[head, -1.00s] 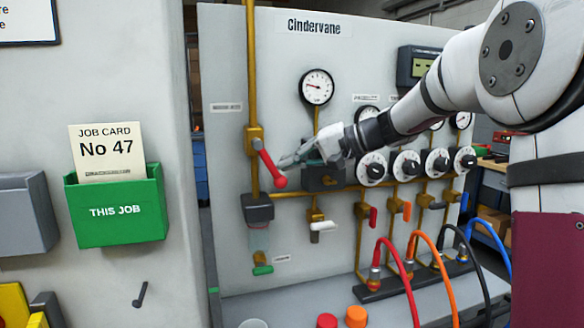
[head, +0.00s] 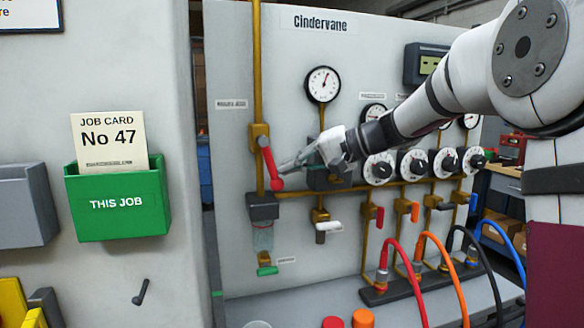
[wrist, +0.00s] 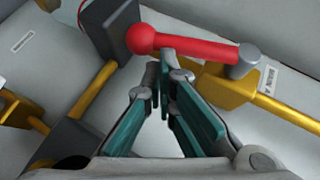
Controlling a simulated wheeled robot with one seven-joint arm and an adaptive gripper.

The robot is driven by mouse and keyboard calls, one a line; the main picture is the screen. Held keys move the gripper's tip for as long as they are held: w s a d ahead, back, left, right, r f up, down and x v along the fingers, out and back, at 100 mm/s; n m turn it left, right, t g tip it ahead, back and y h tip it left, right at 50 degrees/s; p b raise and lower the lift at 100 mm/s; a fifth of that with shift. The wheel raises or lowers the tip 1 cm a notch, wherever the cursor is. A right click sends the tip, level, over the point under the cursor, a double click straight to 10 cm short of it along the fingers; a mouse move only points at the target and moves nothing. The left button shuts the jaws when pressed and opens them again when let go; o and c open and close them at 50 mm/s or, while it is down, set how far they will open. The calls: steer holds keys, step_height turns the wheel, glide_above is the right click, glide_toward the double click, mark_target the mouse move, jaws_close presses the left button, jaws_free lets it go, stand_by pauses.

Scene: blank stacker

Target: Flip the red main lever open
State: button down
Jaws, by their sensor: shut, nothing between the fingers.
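The red main lever (head: 269,163) is on the yellow vertical pipe (head: 259,80) at the left of the grey panel. It hangs down from its pivot, close to in line with the pipe, its round knob (head: 277,185) lowest. My gripper (head: 284,168) is shut and empty, its tips at the lever's right side near the knob. In the wrist view the lever (wrist: 200,50) lies across just beyond the shut fingertips (wrist: 164,66). The tips look very near or touching the lever; I cannot tell which.
The gauge (head: 323,84) above has its needle pointing roughly up. A sight glass (head: 263,238) is below the lever. A green job card holder (head: 118,203) hangs at left.

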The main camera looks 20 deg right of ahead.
steer(key=shift+d, duration=0.1)
steer(key=v, duration=1.2)
